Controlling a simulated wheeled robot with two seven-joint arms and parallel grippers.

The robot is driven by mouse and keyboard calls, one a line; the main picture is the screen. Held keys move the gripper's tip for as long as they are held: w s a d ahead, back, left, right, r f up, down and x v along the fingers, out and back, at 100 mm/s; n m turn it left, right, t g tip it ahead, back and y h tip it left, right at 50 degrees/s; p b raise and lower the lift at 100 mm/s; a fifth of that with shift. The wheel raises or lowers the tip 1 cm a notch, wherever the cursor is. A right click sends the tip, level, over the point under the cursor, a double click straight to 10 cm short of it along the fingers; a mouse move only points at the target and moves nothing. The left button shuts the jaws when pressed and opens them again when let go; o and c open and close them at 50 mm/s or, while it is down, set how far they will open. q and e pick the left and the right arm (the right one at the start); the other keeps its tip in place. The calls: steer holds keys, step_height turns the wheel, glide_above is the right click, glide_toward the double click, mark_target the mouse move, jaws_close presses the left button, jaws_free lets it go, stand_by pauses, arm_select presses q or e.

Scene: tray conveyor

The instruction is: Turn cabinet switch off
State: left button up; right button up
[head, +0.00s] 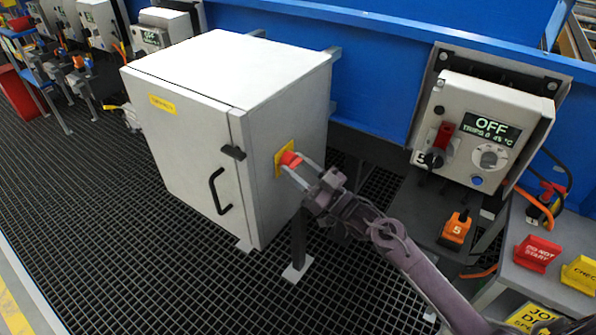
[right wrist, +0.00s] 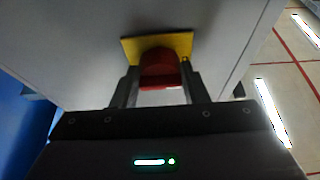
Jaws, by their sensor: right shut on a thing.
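A white cabinet (head: 185,180) stands on the grated floor, its front door shut, with a black handle (head: 218,190) and a black latch. On its right side is a switch with a red knob (head: 288,160) on a yellow plate (head: 279,166). In the right wrist view the red knob (right wrist: 161,70) sits between my fingers, with the yellow plate (right wrist: 132,50) behind it. My right gripper (head: 299,171) is shut on the red knob; its fingers stand either side of it. The knob's exact angle and any markings are hard to read. My left gripper is not in view.
A control box (head: 486,130) reading OFF hangs on the blue beam at right. Below it are an orange block marked 5 (head: 456,229) and a grey shelf with a red tag (head: 537,252) and a yellow tag (head: 580,272). Open grating lies before the cabinet.

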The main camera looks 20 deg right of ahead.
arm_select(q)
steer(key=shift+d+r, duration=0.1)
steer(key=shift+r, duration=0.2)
arm_select(e)
steer(key=o, duration=1)
steer(key=shift+c, duration=0.2)
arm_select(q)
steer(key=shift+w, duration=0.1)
arm_select(e)
steer(key=shift+f, duration=0.1)
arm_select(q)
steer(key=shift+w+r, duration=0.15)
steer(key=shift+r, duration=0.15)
arm_select(e)
steer(key=v, duration=0.7)
steer(key=shift+s+d, duration=0.25)
steer(key=shift+s, duration=0.05)
steer(key=shift+f, duration=0.15)
